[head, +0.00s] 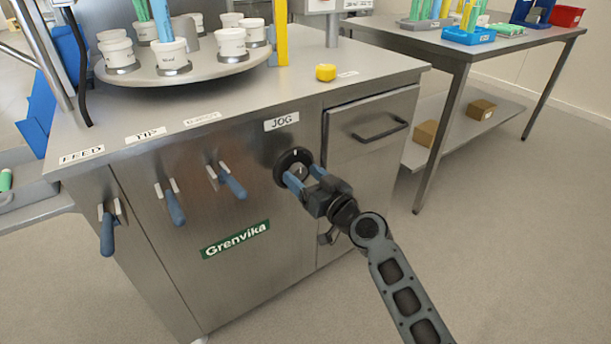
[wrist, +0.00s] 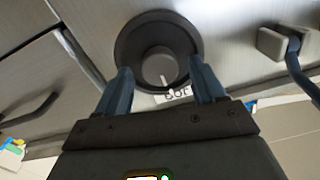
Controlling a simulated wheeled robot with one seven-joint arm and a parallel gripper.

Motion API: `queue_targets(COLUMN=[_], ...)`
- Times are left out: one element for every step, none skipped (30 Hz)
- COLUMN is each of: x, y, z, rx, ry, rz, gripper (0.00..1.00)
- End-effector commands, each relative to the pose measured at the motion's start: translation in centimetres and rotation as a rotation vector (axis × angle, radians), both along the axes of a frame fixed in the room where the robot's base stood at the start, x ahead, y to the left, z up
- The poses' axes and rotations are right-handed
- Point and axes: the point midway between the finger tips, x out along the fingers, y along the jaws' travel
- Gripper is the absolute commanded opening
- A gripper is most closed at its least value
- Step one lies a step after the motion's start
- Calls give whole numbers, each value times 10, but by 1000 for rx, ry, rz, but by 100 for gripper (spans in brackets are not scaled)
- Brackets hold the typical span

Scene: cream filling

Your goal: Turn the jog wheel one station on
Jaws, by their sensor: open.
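The jog wheel (head: 294,160) is a black dial on the steel cabinet front, under the JOG label (head: 282,122). A light mark shows at its top. In the wrist view the jog wheel (wrist: 158,50) has a raised round hub and a pale pointer line. My gripper (head: 304,176) is in front of it with blue fingers. In the wrist view my gripper (wrist: 162,82) is open, one finger on each side of the hub's lower part. I cannot tell whether the fingers touch the wheel. The round turntable (head: 185,70) on the cabinet top carries several white tubs (head: 172,57).
Blue-handled levers (head: 232,182) stick out left of the wheel. A drawer (head: 368,125) with a dark handle is to its right. A steel table (head: 470,45) with trays stands behind at right. The floor at right is clear.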

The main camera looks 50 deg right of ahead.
Motion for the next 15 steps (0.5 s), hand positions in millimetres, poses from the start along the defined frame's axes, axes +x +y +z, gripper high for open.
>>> queue_targets(x=[1, 1, 1, 1, 1, 1, 1, 1, 1, 1, 1, 1, 1, 1, 1], y=[0, 0, 0, 0, 0, 0, 0, 0, 0, 0, 0, 0, 0, 0, 0], z=[0, 0, -1, -1, -1, -1, 0, 0, 0, 0, 0, 0, 0, 0, 0], rx=[0, 0, 0, 0, 0, 0, 0, 0, 0, 0, 0, 0, 0, 0, 0], ry=[0, 1, 1, 1, 1, 0, 0, 0, 0, 0, 0, 0, 0, 0, 0], rz=[0, 0, 0, 0, 0, 0, 0, 0, 0, 0, 0, 0, 0, 0, 0], gripper=[69, 69, 69, 69, 69, 69, 69, 67, 63, 60, 58, 54, 51, 48, 44])
